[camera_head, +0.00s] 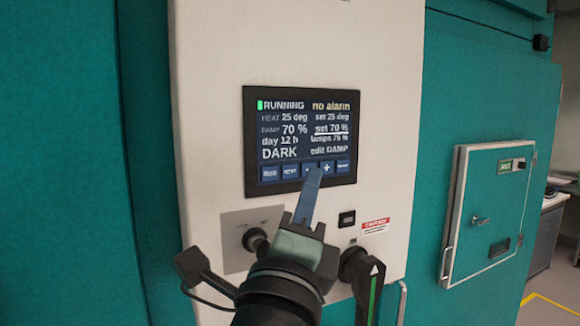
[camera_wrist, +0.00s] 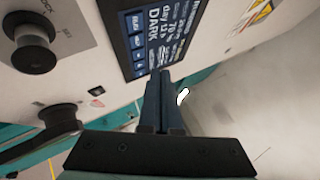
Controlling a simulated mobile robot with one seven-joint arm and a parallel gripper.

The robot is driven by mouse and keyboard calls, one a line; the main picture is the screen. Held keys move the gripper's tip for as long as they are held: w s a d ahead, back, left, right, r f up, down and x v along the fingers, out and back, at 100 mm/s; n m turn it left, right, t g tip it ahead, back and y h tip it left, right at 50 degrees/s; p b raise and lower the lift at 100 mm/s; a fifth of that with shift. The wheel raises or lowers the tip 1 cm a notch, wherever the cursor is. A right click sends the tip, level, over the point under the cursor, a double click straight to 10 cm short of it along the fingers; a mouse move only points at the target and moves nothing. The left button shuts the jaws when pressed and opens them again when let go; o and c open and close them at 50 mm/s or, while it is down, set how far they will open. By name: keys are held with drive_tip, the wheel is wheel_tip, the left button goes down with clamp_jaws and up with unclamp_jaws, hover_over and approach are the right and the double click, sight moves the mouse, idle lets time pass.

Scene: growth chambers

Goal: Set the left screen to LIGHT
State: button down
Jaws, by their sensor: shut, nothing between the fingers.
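The screen (camera_head: 300,130) is on a white panel in the head view. It reads RUNNING, no alarm, HEAT 25 deg, DAMP 70 %, day 12 h, DARK and edit DAMP, with "set 70 %" underlined. A row of blue buttons runs along its bottom edge, with a plus button (camera_head: 327,167) right of the middle. My gripper (camera_head: 313,173) is shut and empty, its tip in front of the middle button, partly hiding it; I cannot tell whether it touches.
Below the screen are a key knob (camera_head: 255,240) on a grey plate, a small black switch (camera_head: 346,218), a red-and-white label (camera_head: 375,226) and a large black handle (camera_head: 362,270). A teal wall with a small latched door (camera_head: 490,210) stands to the right.

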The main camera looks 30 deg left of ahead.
drive_tip(key=shift+w+a, duration=1.1)
drive_tip(key=shift+a, duration=0.3)
drive_tip(key=shift+b, duration=0.3)
idle(0.8)
drive_tip(key=shift+w+a, duration=0.25)
drive_tip(key=shift+a, duration=0.05)
drive_tip(key=shift+w+a, duration=0.15)
drive_tip(key=shift+a, duration=0.1)
idle(0.8)
drive_tip(key=shift+d+b, duration=0.1)
drive_tip(key=shift+b, duration=0.2)
drive_tip(key=shift+s+d, duration=0.45)
drive_tip(key=shift+d, duration=0.05)
drive_tip(key=shift+s+d+b, duration=0.4)
drive_tip(key=shift+s+d, duration=0.4)
drive_tip(key=shift+d, duration=0.2)
drive_tip(key=shift+s+d+b, duration=0.4)
drive_tip(key=shift+s+d, duration=0.35)
drive_tip(key=shift+d, duration=0.2)
